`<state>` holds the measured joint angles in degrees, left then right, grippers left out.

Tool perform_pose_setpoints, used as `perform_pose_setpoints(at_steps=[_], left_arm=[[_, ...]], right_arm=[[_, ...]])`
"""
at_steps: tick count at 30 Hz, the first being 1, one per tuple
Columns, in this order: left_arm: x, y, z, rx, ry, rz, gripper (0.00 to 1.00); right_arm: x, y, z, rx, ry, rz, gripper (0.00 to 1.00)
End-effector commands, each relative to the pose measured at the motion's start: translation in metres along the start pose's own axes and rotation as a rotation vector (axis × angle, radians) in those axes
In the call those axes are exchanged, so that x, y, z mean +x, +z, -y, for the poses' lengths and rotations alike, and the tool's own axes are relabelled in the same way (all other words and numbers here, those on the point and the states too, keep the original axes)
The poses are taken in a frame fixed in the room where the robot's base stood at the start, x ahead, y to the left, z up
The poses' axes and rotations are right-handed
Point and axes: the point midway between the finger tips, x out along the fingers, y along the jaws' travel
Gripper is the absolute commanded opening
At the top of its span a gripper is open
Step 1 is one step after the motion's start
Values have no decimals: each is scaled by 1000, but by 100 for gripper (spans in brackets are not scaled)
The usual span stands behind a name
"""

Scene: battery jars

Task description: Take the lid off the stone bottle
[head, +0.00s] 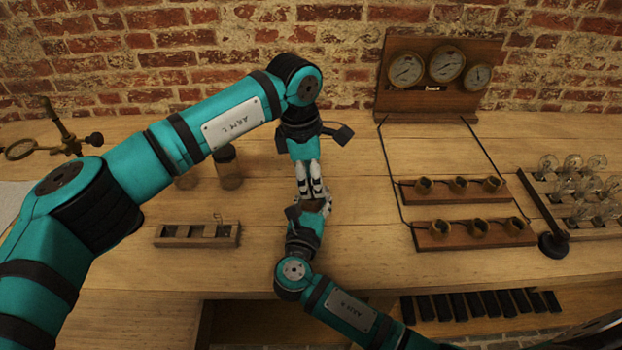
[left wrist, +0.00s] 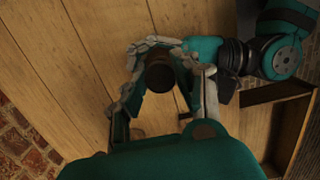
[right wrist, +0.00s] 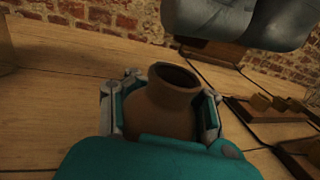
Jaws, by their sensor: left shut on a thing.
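The stone bottle (right wrist: 170,103) is brown, with a narrow neck and a dark open mouth, in the right wrist view. My right gripper (right wrist: 162,112) has its fingers closed against both sides of it. In the head view the bottle is largely hidden between my left gripper (head: 309,188) and my right gripper (head: 308,208). My left gripper points down from above and is shut on a dark round piece, apparently the lid (left wrist: 159,75), seen end-on in the left wrist view. A large grey part close above the bottle mouth is blurred.
A dark glass jar (head: 229,168) and a wooden rack (head: 197,235) stand on the left. A gauge board (head: 440,75), wired socket blocks (head: 470,234) and a bulb rack (head: 545,205) are on the right. The bench's front edge is close to my right arm.

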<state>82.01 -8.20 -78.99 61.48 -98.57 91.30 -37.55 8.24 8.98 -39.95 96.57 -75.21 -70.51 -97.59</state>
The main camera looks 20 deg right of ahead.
Motion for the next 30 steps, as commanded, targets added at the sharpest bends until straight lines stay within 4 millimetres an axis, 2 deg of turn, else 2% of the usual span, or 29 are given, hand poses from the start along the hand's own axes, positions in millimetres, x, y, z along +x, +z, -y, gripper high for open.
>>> perform_pose_setpoints(at_steps=[9,17,27,30], left_arm=[[-36,4,0,0,2,1,0],[-37,5,0,0,0,0,0],[-37,5,0,0,0,0,0],[-37,5,0,0,0,0,0]], right_arm=[[0,0,0,0,0,0,0],[0,0,0,0,0,0,0],[0,0,0,0,0,0,43],[0,0,0,0,0,0,54]])
